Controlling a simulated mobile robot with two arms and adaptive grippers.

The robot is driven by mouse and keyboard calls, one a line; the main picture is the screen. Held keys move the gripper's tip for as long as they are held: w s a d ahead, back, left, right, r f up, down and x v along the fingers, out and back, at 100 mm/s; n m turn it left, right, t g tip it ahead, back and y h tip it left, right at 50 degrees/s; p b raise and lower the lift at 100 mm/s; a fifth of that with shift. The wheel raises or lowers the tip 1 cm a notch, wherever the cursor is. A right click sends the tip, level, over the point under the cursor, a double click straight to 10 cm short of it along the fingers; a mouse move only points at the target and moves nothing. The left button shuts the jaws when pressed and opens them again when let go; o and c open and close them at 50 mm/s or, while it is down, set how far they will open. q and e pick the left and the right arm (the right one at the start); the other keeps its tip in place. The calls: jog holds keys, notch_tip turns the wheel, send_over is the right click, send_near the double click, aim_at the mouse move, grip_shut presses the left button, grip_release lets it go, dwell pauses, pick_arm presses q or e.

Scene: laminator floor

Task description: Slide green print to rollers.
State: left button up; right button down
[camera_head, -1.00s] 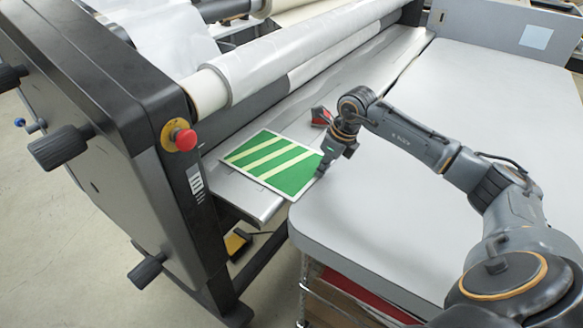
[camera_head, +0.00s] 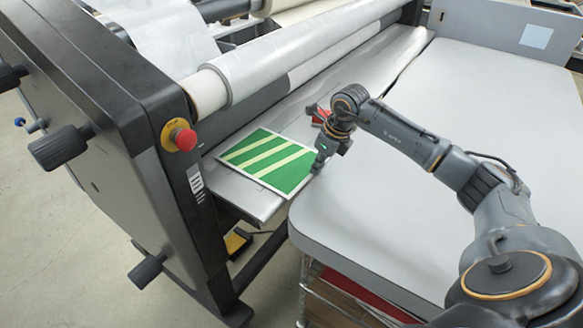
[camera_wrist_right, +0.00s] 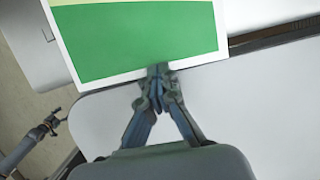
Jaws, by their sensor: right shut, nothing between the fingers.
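The green print (camera_head: 268,160), a white-edged sheet with pale stripes, lies flat on the laminator's metal feed table (camera_head: 245,196). Its near right corner reaches toward the grey table's edge. My right gripper (camera_head: 317,169) is shut and empty, with its fingertips at the print's near edge. In the right wrist view the print (camera_wrist_right: 140,40) fills the top, and the shut fingertips (camera_wrist_right: 158,70) meet its white border. The rollers (camera_head: 300,60) are beyond the print, with clear film on the front one.
The grey table (camera_head: 400,180) on the right is bare beside the feed table. A red stop button (camera_head: 185,139) sits on the laminator's black side housing (camera_head: 100,110). A small red object (camera_head: 319,115) lies behind my right wrist.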

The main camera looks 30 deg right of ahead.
aim_at(297, 167)
jog(key=shift+s+f, duration=0.1)
jog(key=shift+s, duration=0.15)
jog(key=shift+s+a, duration=0.1)
jog(key=shift+a, duration=0.2)
jog(key=shift+w+a, duration=0.4)
jog(key=shift+w, duration=0.6)
jog(key=shift+w+a, duration=0.45)
jog(key=shift+w, duration=0.6)
jog(key=shift+w+a, duration=0.4)
jog(key=shift+w, duration=0.6)
dwell(0.7)
jog(key=shift+s+d, duration=0.25)
jog(key=shift+s, duration=0.3)
dwell(0.6)
jog(key=shift+p+v, duration=1.85)
jog(key=shift+v, duration=1.4)
